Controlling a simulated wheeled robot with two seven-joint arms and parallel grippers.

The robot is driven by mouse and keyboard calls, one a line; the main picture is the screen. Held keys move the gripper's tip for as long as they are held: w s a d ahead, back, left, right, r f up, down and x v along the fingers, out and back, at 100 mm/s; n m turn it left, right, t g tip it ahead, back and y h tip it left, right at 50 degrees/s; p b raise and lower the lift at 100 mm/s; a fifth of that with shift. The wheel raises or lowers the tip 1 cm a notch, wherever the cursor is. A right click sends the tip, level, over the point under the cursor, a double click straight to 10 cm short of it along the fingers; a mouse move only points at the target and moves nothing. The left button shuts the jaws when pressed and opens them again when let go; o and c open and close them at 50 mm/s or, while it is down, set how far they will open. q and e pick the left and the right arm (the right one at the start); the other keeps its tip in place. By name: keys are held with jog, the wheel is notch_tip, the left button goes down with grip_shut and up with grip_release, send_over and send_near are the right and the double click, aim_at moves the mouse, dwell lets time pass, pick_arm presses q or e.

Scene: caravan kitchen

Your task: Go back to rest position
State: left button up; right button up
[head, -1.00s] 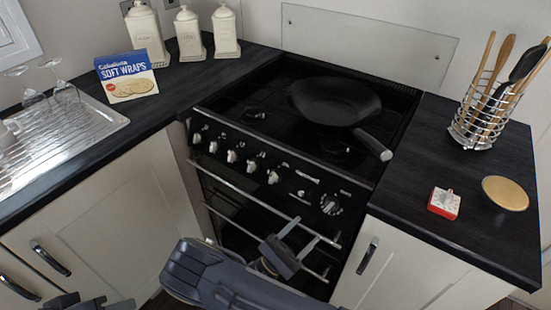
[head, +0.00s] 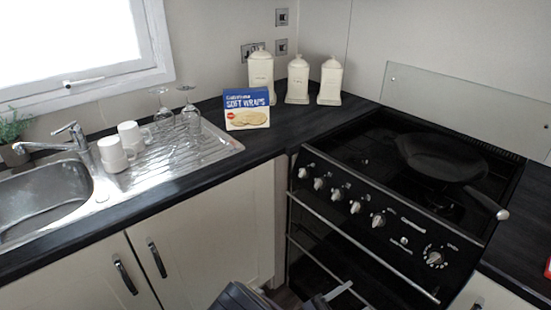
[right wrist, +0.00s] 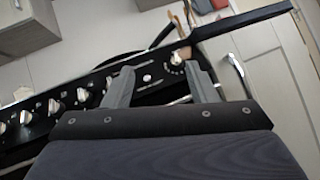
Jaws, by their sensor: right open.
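My right gripper (right wrist: 159,67) is open in the right wrist view, its two grey fingers apart with nothing between them. It is in front of the black cooker (head: 375,222), whose knobs show beyond the fingers. In the head view only part of my right arm and a finger show at the bottom edge, low before the cooker front. My left gripper is not in view.
A black pan (head: 440,158) sits on the hob. A soft wraps box (head: 247,108) and cream canisters (head: 298,80) stand on the dark counter. Cups (head: 113,153) and upturned glasses (head: 190,113) are by the sink (head: 40,205). Cabinets (head: 205,235) line the front.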

jog(key=s+d+r+m+g+y+p, duration=0.1)
jog(key=s+d+r+m+g+y, duration=0.25)
jog(key=s+m+g+y, duration=0.35)
jog(key=s+d+r+m+g+y+p, duration=0.25)
jog(key=s+d+m+g+y, duration=0.2)
jog(key=g+y, duration=0.4)
pick_arm(q)
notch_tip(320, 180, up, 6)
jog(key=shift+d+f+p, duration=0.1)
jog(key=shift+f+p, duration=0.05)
jog(key=shift+p, duration=0.9)
pick_arm(e)
jog(key=s+a+r+m+t+y, duration=0.1)
jog(key=a+r+m+t+y, duration=0.1)
jog(key=r+t+y, duration=0.4)
jog(key=s+a+r+m+t+y, duration=0.2)
jog(key=r+m+t+y, duration=0.3)
jog(key=r, duration=0.4)
jog(key=shift+s+a+t+y, duration=0.3)
jog(key=shift+a+t+y, duration=0.25)
jog(key=shift+t, duration=0.6)
